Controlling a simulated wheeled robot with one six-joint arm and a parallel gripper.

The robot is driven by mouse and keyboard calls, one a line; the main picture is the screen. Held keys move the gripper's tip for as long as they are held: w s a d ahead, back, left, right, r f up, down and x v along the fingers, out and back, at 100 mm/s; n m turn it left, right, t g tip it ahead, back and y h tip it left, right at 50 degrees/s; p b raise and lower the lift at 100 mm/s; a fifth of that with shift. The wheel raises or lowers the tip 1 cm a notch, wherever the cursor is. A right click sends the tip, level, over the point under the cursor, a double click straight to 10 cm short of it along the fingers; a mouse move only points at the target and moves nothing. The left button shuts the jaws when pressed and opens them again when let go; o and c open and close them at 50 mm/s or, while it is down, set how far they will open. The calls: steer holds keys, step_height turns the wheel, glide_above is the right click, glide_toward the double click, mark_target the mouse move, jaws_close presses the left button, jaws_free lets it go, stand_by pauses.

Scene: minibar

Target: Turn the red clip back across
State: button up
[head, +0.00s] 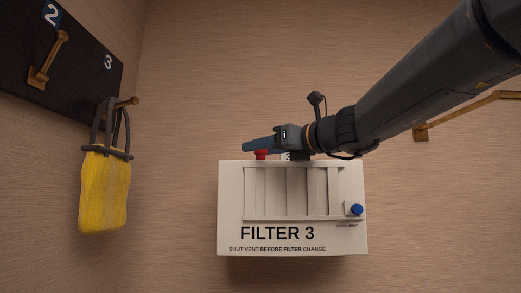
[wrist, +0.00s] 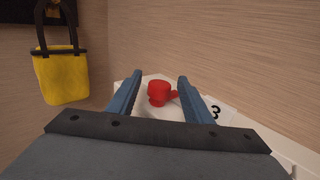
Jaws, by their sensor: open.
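The red clip (head: 261,155) sits on the top of a cream filter box (head: 230,205), towards its left end. In the wrist view the red clip (wrist: 159,93) shows a rounded knob with a short arm pointing right. My gripper (head: 247,146) reaches in from the right just above the box top. In the wrist view my gripper (wrist: 158,84) is open, with one blue finger on each side of the clip and a gap to both. The clip's base is partly hidden in the head view.
The box front has a slatted panel and a blue knob (head: 357,210) at lower right. A yellow bag (head: 105,188) hangs on a wooden peg at left, below a dark board (head: 75,60). A wooden rail (head: 470,113) is on the right wall. The wall around the box is bare.

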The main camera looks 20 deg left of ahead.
steer(key=b+v, duration=0.2)
steer(key=v, duration=0.5)
steer(key=shift+s+d, duration=0.1)
